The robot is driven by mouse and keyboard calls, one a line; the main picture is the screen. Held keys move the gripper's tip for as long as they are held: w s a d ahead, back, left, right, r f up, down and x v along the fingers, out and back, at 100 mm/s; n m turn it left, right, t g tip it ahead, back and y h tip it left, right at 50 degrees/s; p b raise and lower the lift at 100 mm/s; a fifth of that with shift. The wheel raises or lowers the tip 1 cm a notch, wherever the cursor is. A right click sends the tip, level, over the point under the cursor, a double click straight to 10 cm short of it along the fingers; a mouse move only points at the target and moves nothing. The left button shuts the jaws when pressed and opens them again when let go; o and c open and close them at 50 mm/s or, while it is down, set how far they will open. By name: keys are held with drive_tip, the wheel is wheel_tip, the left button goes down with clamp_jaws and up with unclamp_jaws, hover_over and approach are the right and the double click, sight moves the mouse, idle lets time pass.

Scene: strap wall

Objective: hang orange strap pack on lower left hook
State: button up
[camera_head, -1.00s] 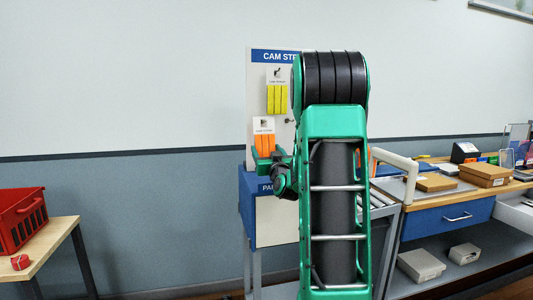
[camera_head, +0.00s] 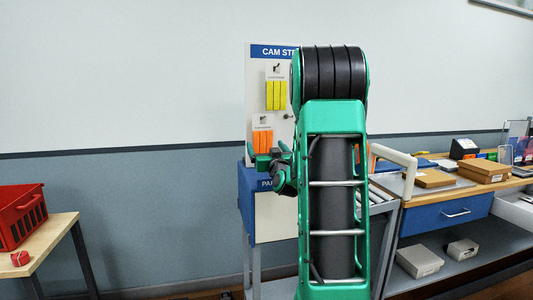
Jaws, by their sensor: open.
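The orange strap pack (camera_head: 262,138), with a white card at its top, is upright against the lower left of the white panel (camera_head: 256,90). Its card lies over the spot where a hook would show, so I cannot see how it is held. My gripper (camera_head: 262,161) is open, just below and in front of the pack's lower end. I cannot tell whether the fingers touch the straps. A yellow strap pack (camera_head: 276,95) hangs higher on a dark hook. My arm hides the right part of the panel.
A small bare hook (camera_head: 288,117) shows beside my arm. A blue bin front (camera_head: 254,184) is below the panel. A red crate (camera_head: 18,215) stands on a wooden table at left. A workbench with boxes (camera_head: 484,172) is at right.

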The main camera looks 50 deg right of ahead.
drive_tip(key=v, duration=1)
drive_tip(key=shift+s+a, duration=0.15)
drive_tip(key=shift+a, duration=0.05)
